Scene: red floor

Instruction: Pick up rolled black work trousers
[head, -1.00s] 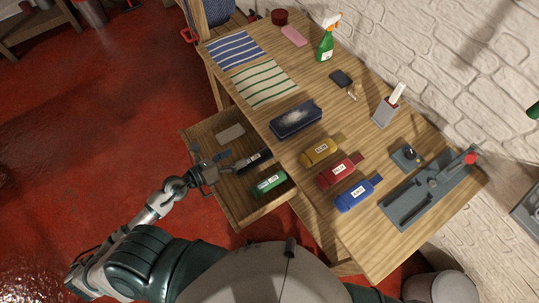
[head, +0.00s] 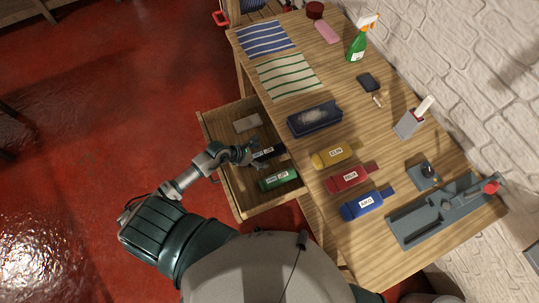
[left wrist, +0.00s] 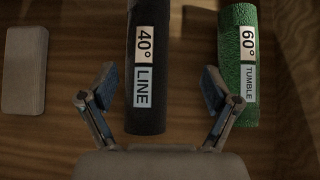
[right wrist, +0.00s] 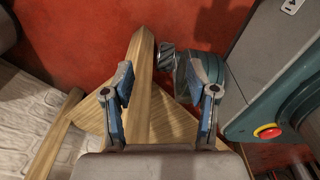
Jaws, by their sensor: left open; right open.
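The rolled black work trousers (left wrist: 146,60) lie in the open wooden drawer, with a white label reading "40° LINE" in the left wrist view. In the head view the black roll (head: 268,153) is partly hidden by my left gripper (head: 252,154). In the left wrist view my left gripper (left wrist: 158,95) is open, with one finger on each side of the roll's near end. I cannot tell whether the fingers touch it. My right gripper (right wrist: 162,95) is open and empty in the right wrist view, near a wooden edge.
A green roll (head: 279,179) labelled "60° TUMBLE" lies beside the black one. A pale block (head: 247,122) lies in the drawer (head: 237,208). On the table are yellow (head: 333,155), red (head: 349,178) and blue (head: 367,204) rolls and a dark blue box (head: 314,118).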

